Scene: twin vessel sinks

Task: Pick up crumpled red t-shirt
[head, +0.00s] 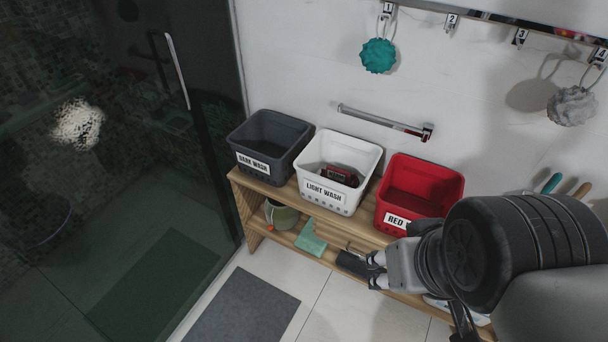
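A small dark and red item (341,176) lies in the white "LIGHT WASH" bin (314,203). It may be the crumpled red t-shirt, but it is too small to tell. The red bin (421,210) at its right looks empty inside, and its label is partly covered by my arm. My gripper (372,270) is in front of the shelf, below and left of the red bin, its two fingers apart. It is well below and right of the item in the white bin. A dark object (352,263) shows just beyond the fingertips; I cannot tell whether they touch it.
A dark grey "DARK WASH" bin (268,146) stands left on the wooden bench (243,199). The lower shelf holds a green-grey pot (281,215) and a teal cloth (311,238). A towel bar (385,122) is above. Glass door at left; grey mat (243,306) on open floor.

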